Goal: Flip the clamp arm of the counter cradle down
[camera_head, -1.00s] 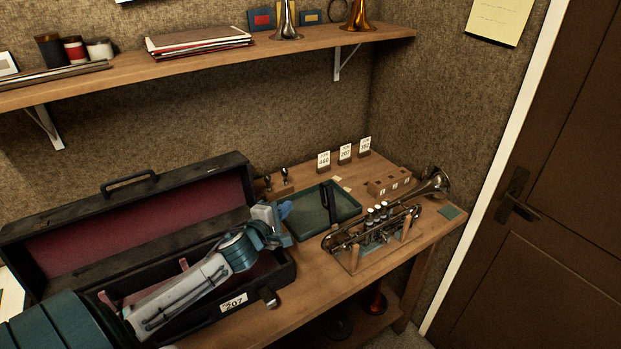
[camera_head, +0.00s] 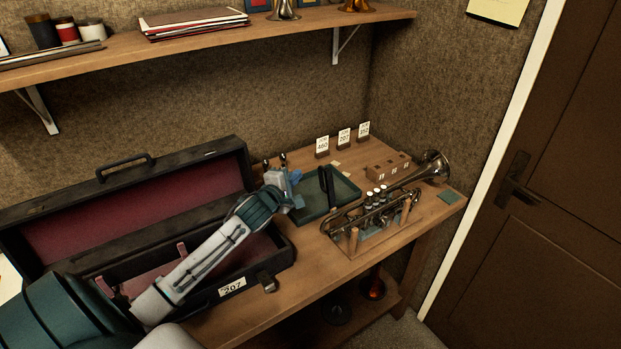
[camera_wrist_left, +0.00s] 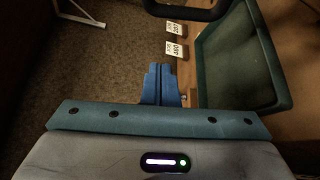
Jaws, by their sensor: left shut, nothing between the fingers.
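The counter cradle (camera_head: 354,241) is a wooden stand with upright pegs on the right part of the counter. A brass horn (camera_head: 373,214) with white-topped valves lies in it. I cannot make out the cradle's clamp arm apart from the horn and pegs. My left gripper (camera_head: 293,178) is to the left of the cradle, apart from it, at the left edge of the green tray (camera_head: 345,186). Its blue fingers (camera_wrist_left: 160,85) are shut and empty in the left wrist view, with the tray (camera_wrist_left: 283,85) to their right. My right gripper is not in view.
An open black case (camera_head: 225,262) with red lining lies under my left arm. Number cards (camera_head: 344,139) and a wooden block (camera_head: 388,166) stand behind the cradle. A shelf (camera_head: 220,36) runs above.

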